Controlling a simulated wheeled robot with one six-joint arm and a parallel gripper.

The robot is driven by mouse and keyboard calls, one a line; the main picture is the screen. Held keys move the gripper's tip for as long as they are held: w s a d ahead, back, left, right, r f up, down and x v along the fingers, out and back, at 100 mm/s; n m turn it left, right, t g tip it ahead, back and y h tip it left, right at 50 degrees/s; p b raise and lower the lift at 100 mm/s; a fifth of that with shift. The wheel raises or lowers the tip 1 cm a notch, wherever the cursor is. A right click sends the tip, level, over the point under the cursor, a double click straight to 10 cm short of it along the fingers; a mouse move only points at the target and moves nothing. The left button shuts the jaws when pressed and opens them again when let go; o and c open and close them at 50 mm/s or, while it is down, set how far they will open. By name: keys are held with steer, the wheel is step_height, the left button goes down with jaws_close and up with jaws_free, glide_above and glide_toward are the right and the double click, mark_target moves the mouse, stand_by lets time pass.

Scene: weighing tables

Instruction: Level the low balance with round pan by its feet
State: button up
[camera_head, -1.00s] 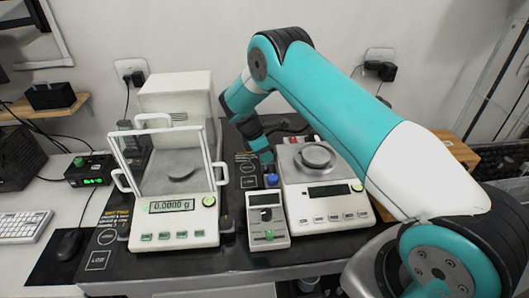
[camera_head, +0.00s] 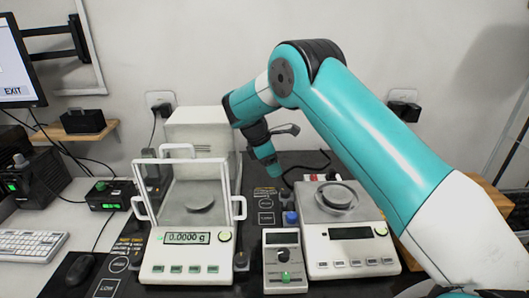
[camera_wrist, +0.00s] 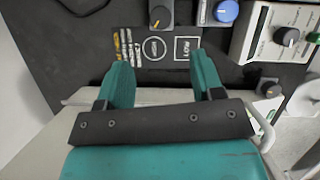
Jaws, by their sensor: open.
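The low balance (camera_head: 318,240) with its round pan (camera_head: 337,196) stands on the right of the dark bench in the head view. A blue knob (camera_head: 291,218) sits at its left side and also shows at the top of the wrist view (camera_wrist: 226,11). A dark knob with a yellow mark (camera_wrist: 158,13) is near it in the wrist view. My gripper (camera_head: 270,172) points down behind and left of the blue knob. In the wrist view its fingers (camera_wrist: 161,58) are apart and empty, over printed labels (camera_wrist: 187,50). The balance's other feet are hidden.
A tall balance with a glass shield (camera_head: 186,250) stands on the left, reading 0.0000 g, close below my gripper in the wrist view. A small box with a green button (camera_head: 284,262) stands between the balances. A dark foot knob (camera_head: 241,261) is beside the tall balance.

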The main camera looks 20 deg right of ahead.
steer(key=v, duration=0.6)
steer(key=shift+p, duration=0.35)
steer(key=shift+r, duration=0.15)
